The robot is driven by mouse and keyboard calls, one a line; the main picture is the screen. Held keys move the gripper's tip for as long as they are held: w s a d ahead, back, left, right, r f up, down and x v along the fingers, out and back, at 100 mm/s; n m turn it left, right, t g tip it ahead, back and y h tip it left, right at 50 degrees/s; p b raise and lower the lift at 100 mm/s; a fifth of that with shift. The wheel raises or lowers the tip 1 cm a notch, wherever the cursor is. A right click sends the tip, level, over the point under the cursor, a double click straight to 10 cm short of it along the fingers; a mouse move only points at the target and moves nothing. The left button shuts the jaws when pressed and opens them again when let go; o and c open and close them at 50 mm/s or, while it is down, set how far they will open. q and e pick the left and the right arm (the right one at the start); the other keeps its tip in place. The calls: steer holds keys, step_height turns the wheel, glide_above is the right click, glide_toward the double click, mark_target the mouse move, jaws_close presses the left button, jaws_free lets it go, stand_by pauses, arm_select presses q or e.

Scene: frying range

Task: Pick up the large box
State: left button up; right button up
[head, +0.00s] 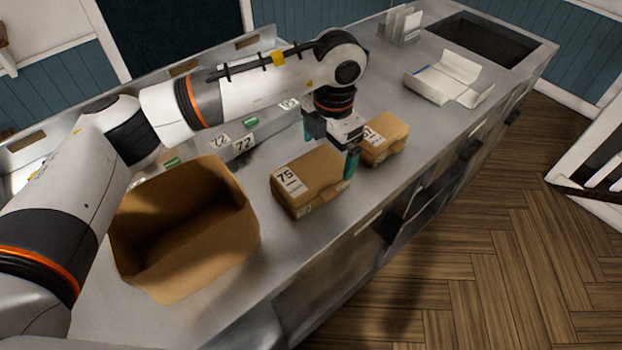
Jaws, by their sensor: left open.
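A brown box marked 75 (310,184) lies on the steel counter and is the larger of two closed boxes. A smaller brown box marked 67 or similar (384,140) lies just behind it to the right. My left gripper (331,152) points down over the back right part of the box marked 75. Its green-tipped fingers are apart, with nothing seen held between them. One finger hangs in front of the gap between the two boxes; I cannot tell whether it touches either. My right gripper is not in view.
A large open, empty brown carton (184,232) stands at the counter's left. Numbered steel bins line the back. A white open carton (449,78), a white rack (401,24) and a dark sink (482,40) are farther right. The counter (420,105) is clear right of the small box.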

mark_target(325, 162)
arm_select(q)
steer(key=shift+w+a+f, duration=0.1)
steer(key=shift+a+f, duration=0.1)
steer(key=shift+f, duration=0.25)
steer(key=shift+w+a+f, duration=0.1)
steer(key=shift+f, duration=0.15)
step_height(325, 162, down, 4)
steer(key=p, duration=0.2)
steer(key=shift+w+f+p, duration=0.1)
steer(key=shift+f+p, duration=0.1)
steer(key=shift+p, duration=0.2)
steer(key=shift+f, duration=0.35)
steer(key=shift+w, duration=0.1)
steer(key=c, duration=1.1)
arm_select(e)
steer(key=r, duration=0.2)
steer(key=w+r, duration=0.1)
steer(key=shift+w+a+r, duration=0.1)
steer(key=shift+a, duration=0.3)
